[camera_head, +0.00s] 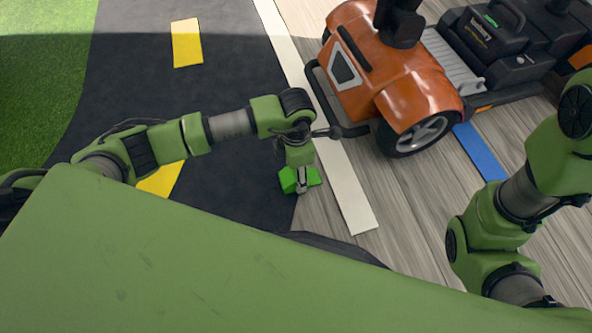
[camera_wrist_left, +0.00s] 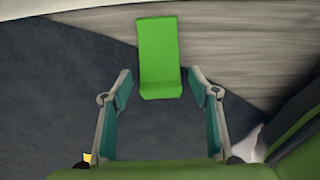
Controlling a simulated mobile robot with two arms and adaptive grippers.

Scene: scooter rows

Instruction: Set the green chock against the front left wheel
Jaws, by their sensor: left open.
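The green chock (camera_head: 288,180) lies on the floor where the dark mat meets the wood-look planks. In the left wrist view the chock (camera_wrist_left: 158,48) lies ahead of my gripper, its near end between the fingertip lines. My left gripper (camera_head: 302,186) points down over the chock and hides part of it in the head view. In the wrist view its two fingers (camera_wrist_left: 160,84) are apart, with nothing clamped between them. The orange scooter's near wheel (camera_head: 416,134) stands on the planks, right of and beyond the chock, with a clear gap between. My right gripper is out of sight.
The orange scooter (camera_head: 385,75) has a black bumper at its front left. A white strip (camera_head: 345,190) runs between chock and wheel. A blue strip (camera_head: 480,153) lies right of the wheel. My right arm is at the right. Planks between chock and wheel are clear.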

